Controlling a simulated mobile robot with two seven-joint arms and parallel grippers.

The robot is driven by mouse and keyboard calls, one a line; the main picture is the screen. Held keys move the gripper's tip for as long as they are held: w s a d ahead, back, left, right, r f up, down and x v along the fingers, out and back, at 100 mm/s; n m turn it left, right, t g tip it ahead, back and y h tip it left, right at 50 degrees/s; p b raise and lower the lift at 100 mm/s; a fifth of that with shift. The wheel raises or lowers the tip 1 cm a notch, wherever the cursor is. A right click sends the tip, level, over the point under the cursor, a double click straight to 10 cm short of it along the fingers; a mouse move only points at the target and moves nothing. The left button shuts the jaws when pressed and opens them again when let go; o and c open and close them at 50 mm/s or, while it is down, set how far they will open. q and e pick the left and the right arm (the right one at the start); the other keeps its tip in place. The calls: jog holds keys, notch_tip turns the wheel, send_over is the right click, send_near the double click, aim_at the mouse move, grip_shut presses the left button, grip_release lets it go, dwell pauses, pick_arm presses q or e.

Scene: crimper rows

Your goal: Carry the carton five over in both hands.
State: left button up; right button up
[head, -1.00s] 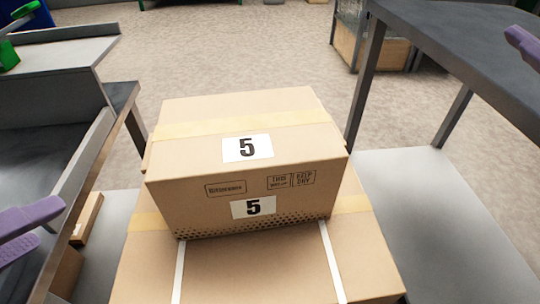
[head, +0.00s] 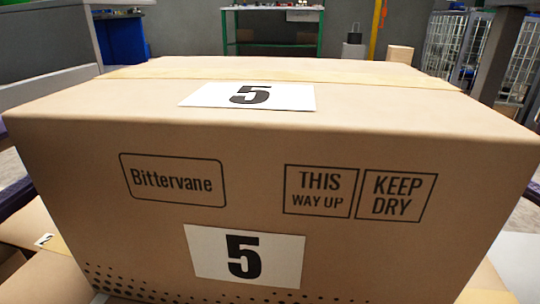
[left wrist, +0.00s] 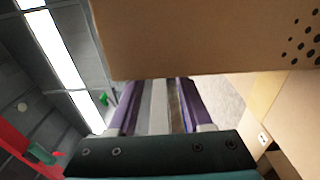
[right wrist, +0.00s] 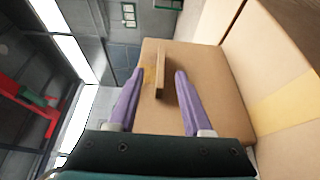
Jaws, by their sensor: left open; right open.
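Carton five (head: 90,150) fills the head view, upright, with its front face toward me and a "5" label on the top and front. It sits over a larger taped carton (head: 25,262). Purple parts of my grippers show at both sides. In the left wrist view my left gripper (left wrist: 157,100) is open, its fingertips at the edge of carton five (left wrist: 190,40), partly hidden by it. In the right wrist view my right gripper (right wrist: 157,90) is open, with a thin upright flap (right wrist: 159,72) of carton five's side (right wrist: 205,85) between its fingers.
A grey bench (head: 45,88) stands at the left. A green-framed table (head: 270,18) and wire cages (head: 500,50) stand farther back. A grey surface (head: 522,265) shows at the lower right. The carton hides most of the floor ahead.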

pick_arm(q)
jog(key=w, duration=0.7)
jog(key=shift+w+a, duration=0.2)
jog(key=shift+w, duration=0.05)
pick_arm(e)
jog(key=x, duration=0.4)
jog(key=a+x, duration=0.1)
jog(key=x, duration=0.2)
jog(key=shift+w+a+f, duration=0.1)
jog(key=shift+w, duration=0.1)
pick_arm(q)
jog(key=shift+w+d, duration=0.1)
jog(key=shift+w, duration=0.55)
pick_arm(e)
jog(key=shift+w+a, duration=0.25)
jog(key=shift+w, duration=0.35)
pick_arm(q)
grip_shut()
pick_arm(e)
grip_shut()
